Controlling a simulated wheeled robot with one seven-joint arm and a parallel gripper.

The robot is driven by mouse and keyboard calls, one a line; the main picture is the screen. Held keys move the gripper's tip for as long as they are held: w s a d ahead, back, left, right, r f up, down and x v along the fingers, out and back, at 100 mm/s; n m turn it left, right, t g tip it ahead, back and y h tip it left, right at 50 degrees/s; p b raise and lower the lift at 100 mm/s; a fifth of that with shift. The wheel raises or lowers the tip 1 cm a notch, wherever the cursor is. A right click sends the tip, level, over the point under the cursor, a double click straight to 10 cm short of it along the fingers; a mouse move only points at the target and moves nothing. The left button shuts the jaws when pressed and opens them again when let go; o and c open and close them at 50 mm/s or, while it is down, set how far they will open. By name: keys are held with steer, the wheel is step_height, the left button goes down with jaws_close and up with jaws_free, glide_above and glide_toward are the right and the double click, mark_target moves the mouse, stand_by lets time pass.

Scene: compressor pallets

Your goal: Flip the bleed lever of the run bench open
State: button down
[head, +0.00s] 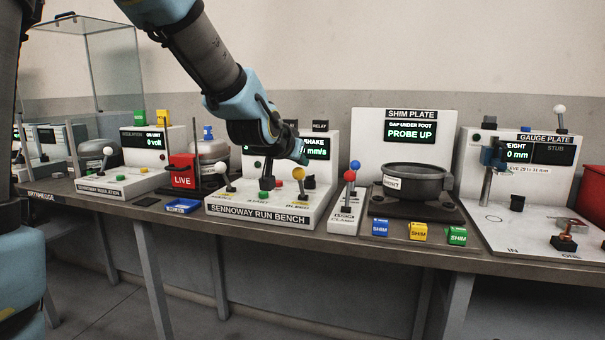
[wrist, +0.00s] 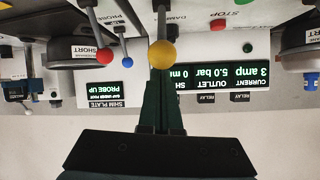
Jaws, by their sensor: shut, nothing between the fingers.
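The Sennoway run bench (head: 262,212) stands in the middle of the table. Its lever with a yellow ball (head: 298,174) is at the right front, by a label that seems to read BLEED. The yellow ball also shows in the wrist view (wrist: 162,54), close beyond my fingertips. My gripper (head: 303,160) is shut and empty, pointing down just above and behind the yellow ball in the head view. Its closed fingers show in the wrist view (wrist: 162,85). I cannot tell whether they touch the ball. The lever looks near upright; its exact tilt is unclear.
A white-ball lever (head: 222,169), a red button (head: 267,184) and a green button (head: 263,197) share the bench. Right of it, red (head: 350,176) and blue (head: 355,165) ball levers stand close. The bench's display (wrist: 225,78) stands behind. Coloured shim blocks (head: 419,232) lie farther right.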

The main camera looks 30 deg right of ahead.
steer(key=shift+s+a+f+b, duration=0.2)
steer(key=shift+s+a+b, duration=0.15)
steer(key=shift+s+a, duration=0.1)
steer(key=shift+f, duration=0.1)
stand_by(0.4)
step_height(320, 180, up, 4)
steer(key=w+d+p, duration=0.2)
steer(key=d+p, duration=0.1)
steer(key=f+p+v, duration=0.1)
steer(key=p+v, duration=0.2)
steer(key=v, duration=0.7)
steer(key=shift+s+a+f, duration=0.25)
steer(key=shift+s+a, duration=0.2)
